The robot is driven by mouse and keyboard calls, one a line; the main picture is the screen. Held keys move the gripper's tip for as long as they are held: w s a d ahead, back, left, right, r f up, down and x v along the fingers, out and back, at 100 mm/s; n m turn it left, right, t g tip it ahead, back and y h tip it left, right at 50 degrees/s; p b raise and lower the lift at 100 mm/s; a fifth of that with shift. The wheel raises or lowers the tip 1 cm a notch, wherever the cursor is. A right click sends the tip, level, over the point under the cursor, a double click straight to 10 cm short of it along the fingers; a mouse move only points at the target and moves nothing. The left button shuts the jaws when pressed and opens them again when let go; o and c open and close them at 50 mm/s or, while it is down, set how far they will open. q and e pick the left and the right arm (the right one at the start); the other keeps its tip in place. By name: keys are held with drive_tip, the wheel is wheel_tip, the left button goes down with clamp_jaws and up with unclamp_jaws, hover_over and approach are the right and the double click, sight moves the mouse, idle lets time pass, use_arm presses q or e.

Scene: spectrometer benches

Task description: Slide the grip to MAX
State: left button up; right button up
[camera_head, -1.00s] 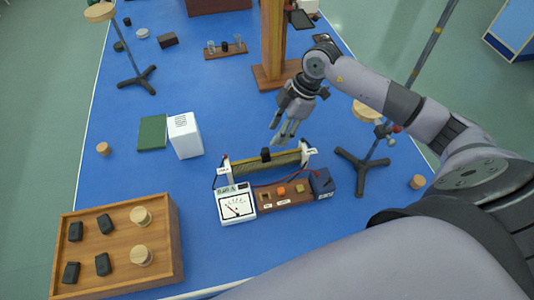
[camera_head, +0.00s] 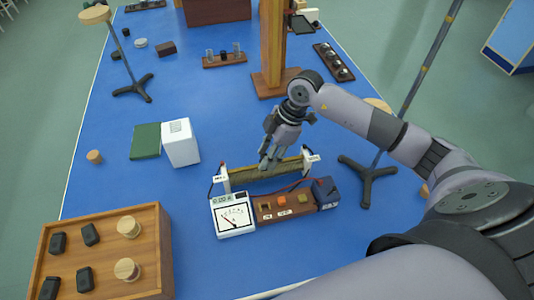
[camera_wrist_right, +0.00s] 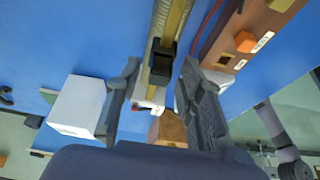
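The sliding rheostat (camera_head: 240,175) stands on the blue bench with a white plate at each end. Small labels sit at both ends; I cannot read them surely. My right gripper (camera_head: 267,163) points down over the rheostat's middle. In the right wrist view, its fingers (camera_wrist_right: 159,80) are open, one on each side of the tube. The black grip (camera_wrist_right: 162,58) sits on the rail between or just beyond the fingertips; contact is not clear. In the head view the fingers hide the grip. My left gripper is not in view.
A white meter (camera_head: 233,228) and a wooden switch board (camera_head: 270,211) with coloured buttons stand in front of the rheostat. A dark blue box (camera_head: 326,192) is at the board's right. A stand (camera_head: 367,172) is right of it, a white box (camera_head: 181,145) left behind.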

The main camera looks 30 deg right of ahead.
clamp_jaws()
idle(0.6)
